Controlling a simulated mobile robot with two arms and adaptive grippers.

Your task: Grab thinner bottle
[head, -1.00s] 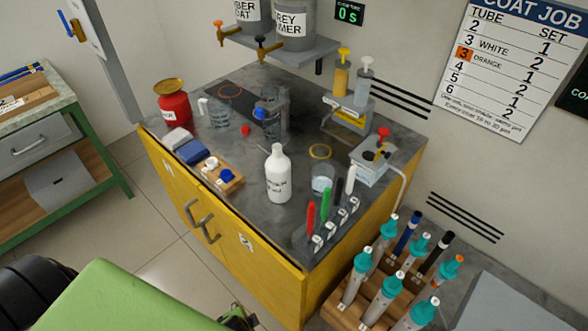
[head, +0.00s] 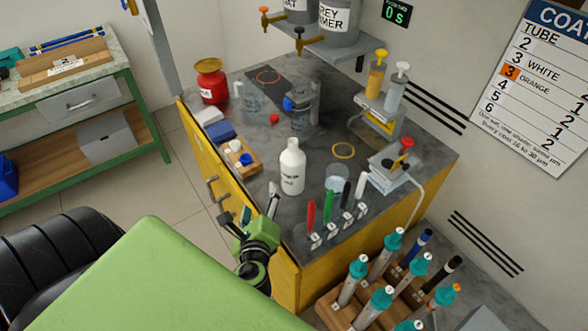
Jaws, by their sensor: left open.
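The thinner bottle (head: 292,167) is white with a narrow neck and a dark printed label. It stands upright on the dark grey bench top (head: 262,200), near the front edge. My left gripper (head: 261,207) is open and empty, at the bench's front edge, to the left of and below the bottle in the head view. It appears apart from the bottle. My right gripper is not in view.
Right of the bottle are a clear beaker (head: 337,178) and a rack with red, green, black and white pens (head: 328,207). Left of it is a wooden block with caps (head: 240,158). Several teal-capped tubes (head: 381,300) stand at the lower right.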

